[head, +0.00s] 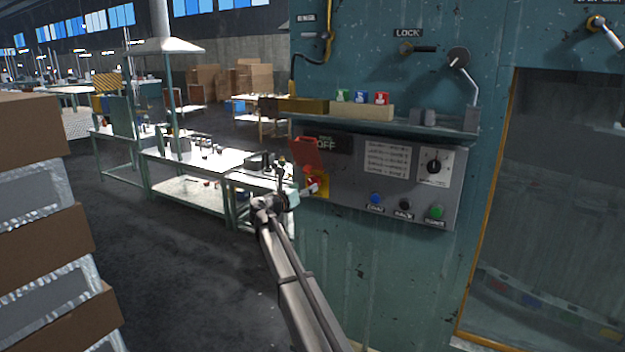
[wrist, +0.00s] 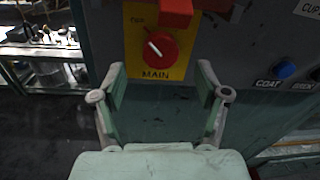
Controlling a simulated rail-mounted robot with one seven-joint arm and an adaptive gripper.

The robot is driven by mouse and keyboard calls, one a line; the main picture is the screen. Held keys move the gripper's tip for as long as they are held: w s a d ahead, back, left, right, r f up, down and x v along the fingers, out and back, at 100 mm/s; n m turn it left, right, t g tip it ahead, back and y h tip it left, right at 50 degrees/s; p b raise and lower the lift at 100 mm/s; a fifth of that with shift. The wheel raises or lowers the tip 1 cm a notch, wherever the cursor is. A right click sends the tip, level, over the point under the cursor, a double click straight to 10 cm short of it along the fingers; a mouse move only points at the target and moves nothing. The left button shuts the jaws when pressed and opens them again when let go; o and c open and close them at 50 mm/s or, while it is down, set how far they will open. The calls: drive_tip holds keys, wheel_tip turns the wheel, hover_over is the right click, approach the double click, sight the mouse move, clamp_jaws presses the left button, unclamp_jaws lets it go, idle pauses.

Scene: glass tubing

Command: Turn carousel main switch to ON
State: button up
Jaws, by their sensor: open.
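The main switch is a red round knob (wrist: 161,49) with a white pointer line, on a yellow plate (wrist: 137,66) marked MAIN. The pointer tilts to the upper left, towards a small blurred label. A red flap (wrist: 176,10) stands out just above the knob; it is raised in the head view (head: 306,153). The yellow plate also shows in the head view (head: 322,188), partly hidden by my gripper (head: 292,184). In the wrist view my gripper (wrist: 160,75) is open and empty, with its fingertips apart on either side below the knob. I cannot tell the gap to the panel.
The grey control panel (head: 345,195) has a dark display reading OFF (head: 326,143), a black dial (head: 434,166), and blue (head: 376,198), black and green (head: 437,212) buttons to the right. A shelf (head: 420,127) juts out above. Stacked boxes (head: 45,240) stand at the left.

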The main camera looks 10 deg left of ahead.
sight(312, 182)
drive_tip(key=p+x, duration=0.1)
drive_tip(key=x, duration=0.4)
drive_tip(key=shift+w+d+p, duration=0.15)
drive_tip(key=shift+w+p, duration=0.15)
drive_tip(key=shift+w, duration=0.05)
drive_tip(key=c, duration=1.2)
